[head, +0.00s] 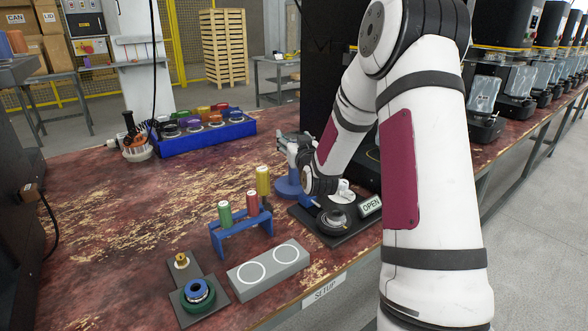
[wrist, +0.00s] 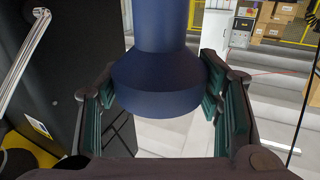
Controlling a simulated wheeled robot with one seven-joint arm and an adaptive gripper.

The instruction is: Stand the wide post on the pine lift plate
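The wide post (wrist: 158,85) is dark blue with a flared lower end. It stands upright between the fingers of my gripper (wrist: 160,95) in the wrist view, with the teal pads close against both sides of the flare. Its upper end is out of that view. In the head view its blue flare (head: 288,187) shows beside the black machine, partly behind my wrist; whether it touches the table is unclear. A dark green round plate (head: 186,309), the only pine-coloured plate I see, lies on a grey fixture at the front left, with a blue ring (head: 196,288) on it.
A blue rack (head: 240,234) holds green, red and yellow cylinders. A grey block (head: 268,268) with two circles lies in front. A black base (head: 330,236) with a round grey part and an OPEN sign (head: 370,206) sits right. The table's left middle is clear.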

